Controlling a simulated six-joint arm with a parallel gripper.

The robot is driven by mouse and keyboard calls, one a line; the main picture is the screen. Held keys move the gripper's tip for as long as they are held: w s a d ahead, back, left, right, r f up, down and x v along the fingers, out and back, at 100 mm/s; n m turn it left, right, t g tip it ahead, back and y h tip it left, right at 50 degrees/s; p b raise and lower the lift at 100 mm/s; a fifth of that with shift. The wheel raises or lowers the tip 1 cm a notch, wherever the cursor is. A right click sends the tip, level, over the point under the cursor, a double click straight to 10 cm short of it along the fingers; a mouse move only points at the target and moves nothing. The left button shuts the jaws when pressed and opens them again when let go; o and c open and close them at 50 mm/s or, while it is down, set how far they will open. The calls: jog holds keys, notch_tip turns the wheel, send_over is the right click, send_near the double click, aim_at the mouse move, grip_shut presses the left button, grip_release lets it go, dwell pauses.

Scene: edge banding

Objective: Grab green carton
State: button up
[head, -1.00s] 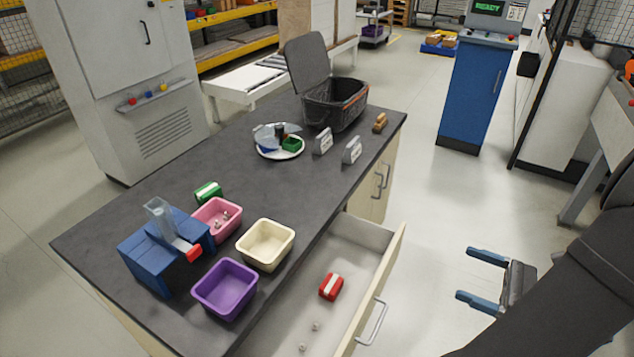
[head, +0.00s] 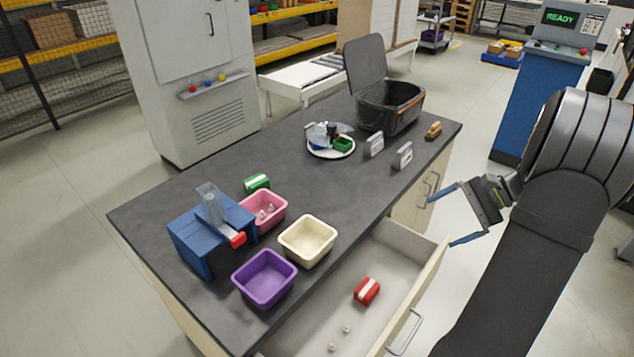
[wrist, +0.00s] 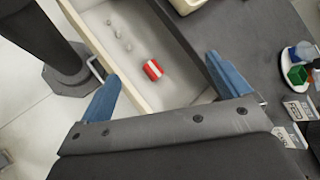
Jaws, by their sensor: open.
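The green carton (head: 256,183), with a white band, lies on the dark worktop behind the pink bin and beside the blue dispenser. My gripper (head: 432,222) is open and empty in the head view, off the right edge of the worktop near the open drawer, far from the green carton. In the wrist view, the blue fingers of my gripper (wrist: 160,68) are spread apart, with the drawer beyond them. The green carton is not visible in the wrist view.
Pink (head: 264,210), cream (head: 308,240) and purple (head: 265,278) bins stand near the blue dispenser (head: 212,235). A red carton (head: 367,291) lies in the open drawer (head: 400,270). A plate (head: 331,149) holds a green block (head: 343,144). A black basket (head: 390,105) stands at the back.

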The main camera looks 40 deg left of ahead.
jog(key=w+a+n+t+h, duration=0.15)
jog(key=a+n, duration=0.45)
jog(key=a, duration=0.7)
jog(key=w+a+n+t+h, duration=0.1)
jog(key=a+n+t+h, duration=0.3)
jog(key=a, duration=1)
jog(key=s+a+r+n+y, duration=0.1)
jog(key=s+a+r+n, duration=0.2)
jog(key=a, duration=0.6)
jog(key=s+a+r+n+t, duration=0.1)
jog(key=s+a+n, duration=0.35)
jog(key=a, duration=0.45)
jog(key=s+a+r+n+y, duration=0.1)
jog(key=s+a+r+n, duration=0.2)
jog(key=a, duration=0.6)
send_near(256, 180)
jog(key=shift+h, duration=0.25)
jog(key=x, duration=0.4)
jog(key=shift+f, duration=0.15)
jog(key=shift+a+x, duration=0.2)
jog(key=shift+x, duration=2.9)
